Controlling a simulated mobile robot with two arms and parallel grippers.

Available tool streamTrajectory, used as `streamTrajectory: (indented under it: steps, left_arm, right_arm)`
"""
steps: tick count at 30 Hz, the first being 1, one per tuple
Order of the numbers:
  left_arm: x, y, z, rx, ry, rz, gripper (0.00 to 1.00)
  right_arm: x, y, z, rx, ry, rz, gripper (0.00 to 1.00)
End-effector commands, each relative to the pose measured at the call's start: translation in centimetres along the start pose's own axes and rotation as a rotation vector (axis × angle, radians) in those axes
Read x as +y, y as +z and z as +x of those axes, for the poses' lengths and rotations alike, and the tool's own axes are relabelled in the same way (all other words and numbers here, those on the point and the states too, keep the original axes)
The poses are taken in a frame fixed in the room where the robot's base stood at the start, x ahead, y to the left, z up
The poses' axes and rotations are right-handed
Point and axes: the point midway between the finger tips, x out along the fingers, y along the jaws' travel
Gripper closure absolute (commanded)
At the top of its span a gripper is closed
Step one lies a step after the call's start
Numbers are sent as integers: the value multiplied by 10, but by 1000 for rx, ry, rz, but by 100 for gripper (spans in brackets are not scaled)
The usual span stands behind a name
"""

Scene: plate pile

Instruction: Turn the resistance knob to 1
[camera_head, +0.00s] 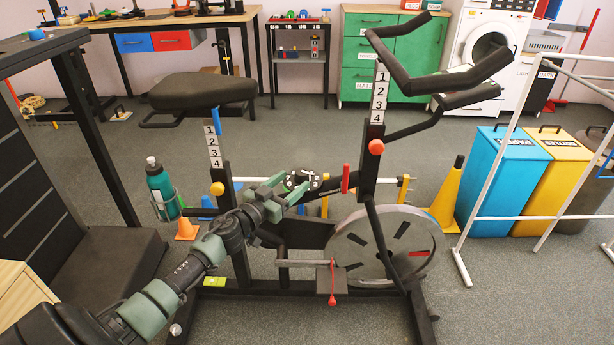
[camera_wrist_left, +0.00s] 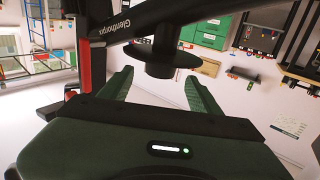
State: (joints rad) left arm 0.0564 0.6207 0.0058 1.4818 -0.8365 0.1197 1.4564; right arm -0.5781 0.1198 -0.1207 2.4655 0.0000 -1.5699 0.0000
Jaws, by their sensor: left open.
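The exercise bike (camera_head: 385,255) stands in the middle of the head view. Its dark resistance knob (camera_head: 301,178) sits on the sloping frame bar, by a dial with white number patches; a 7 and a 2 show, but the setting is unclear. My left gripper (camera_head: 288,188) reaches it from the lower left and partly covers it. In the left wrist view, the black knob (camera_wrist_left: 160,70) projects from the bar (camera_wrist_left: 190,14) between the two green fingers of my left gripper (camera_wrist_left: 160,84). The fingers are open, with gaps on both sides. My right gripper is not in view.
A red lever (camera_head: 345,178) stands right of the knob. The seat (camera_head: 203,90) and handlebars (camera_head: 440,80) rise around it. A green bottle (camera_head: 160,188) hangs at the left. A white rack (camera_head: 510,150) and bins (camera_head: 505,180) stand right. Floor shows behind the bike.

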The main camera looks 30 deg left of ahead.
Motion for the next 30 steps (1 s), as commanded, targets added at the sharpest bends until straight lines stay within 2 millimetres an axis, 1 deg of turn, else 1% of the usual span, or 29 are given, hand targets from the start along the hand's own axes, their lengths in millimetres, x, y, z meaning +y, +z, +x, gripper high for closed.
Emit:
streamTrajectory:
  steps: [1,3,6,10,15,22,23,24,26,27,29,30]
  left_arm:
    - [-1,-1,9,4,-1,3,37]
    - [-1,1,21,3,-1,1,37]
    - [-1,1,36,2,-2,1,37]
    - [0,1,50,1,-2,0,37]
    - [0,1,58,-1,-2,1,37]
    - [0,1,58,-2,-1,1,37]
    - [0,1,58,-2,-1,1,43]
    - [0,1,58,-2,-1,1,54]
    - [0,1,58,-2,-1,1,71]
    - [0,1,58,-2,-2,1,82]
    - [0,1,58,-2,-2,1,98]
    - [0,1,58,-2,-2,1,99]
  right_arm:
    - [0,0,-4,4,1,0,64]
    - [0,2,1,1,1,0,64]
    - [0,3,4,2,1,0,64]
    - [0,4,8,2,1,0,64]
    - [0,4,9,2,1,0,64]
    - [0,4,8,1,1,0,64]
    - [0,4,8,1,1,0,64]
    - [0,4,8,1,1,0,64]
    - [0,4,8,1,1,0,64]
    - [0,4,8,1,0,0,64]
    - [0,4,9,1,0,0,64]
    - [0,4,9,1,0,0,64]
